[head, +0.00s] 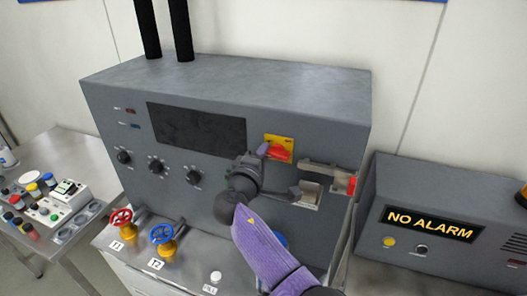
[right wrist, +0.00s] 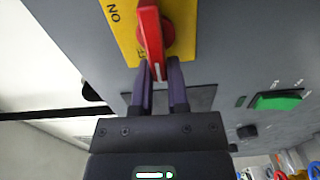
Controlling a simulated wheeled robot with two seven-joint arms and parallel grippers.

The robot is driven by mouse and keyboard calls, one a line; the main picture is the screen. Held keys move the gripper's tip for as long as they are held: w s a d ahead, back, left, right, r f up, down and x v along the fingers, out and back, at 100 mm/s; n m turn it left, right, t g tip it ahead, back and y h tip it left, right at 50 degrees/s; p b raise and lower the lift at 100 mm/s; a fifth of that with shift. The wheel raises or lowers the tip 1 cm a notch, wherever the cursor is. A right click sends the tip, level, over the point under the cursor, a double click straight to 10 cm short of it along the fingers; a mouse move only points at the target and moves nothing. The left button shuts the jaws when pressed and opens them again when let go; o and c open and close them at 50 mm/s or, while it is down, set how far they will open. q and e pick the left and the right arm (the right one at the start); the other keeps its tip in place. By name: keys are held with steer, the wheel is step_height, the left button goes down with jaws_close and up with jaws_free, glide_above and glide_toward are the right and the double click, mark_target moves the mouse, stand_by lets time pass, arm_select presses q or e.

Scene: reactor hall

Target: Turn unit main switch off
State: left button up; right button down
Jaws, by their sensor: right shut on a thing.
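The main switch is a red rotary handle (head: 279,153) on a yellow plate (head: 288,141), at the upper right of the grey unit's front (head: 225,80). In the right wrist view the red handle (right wrist: 151,32) shows at the top, on the yellow plate (right wrist: 122,30) marked "ON"; a second label is partly hidden by the handle. My right gripper (head: 264,151) reaches up to the switch from below left. In the wrist view its two purple fingers (right wrist: 161,75) are shut on the handle's end, one on each side. My left gripper is not in view.
A lever with a red end (head: 351,185) juts out right of my gripper. A dark screen (head: 197,130) and several black knobs (head: 157,166) are to the left. Red (head: 120,218) and blue (head: 162,233) valve wheels stand below. An alarm box reading "NO ALARM" (head: 430,222) is at right.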

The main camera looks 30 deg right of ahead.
steer(key=shift+f+n, duration=0.15)
steer(key=shift+n, duration=0.15)
steer(key=c, duration=0.6)
jaws_free()
steer(key=b+v, duration=0.2)
steer(key=v, duration=0.8)
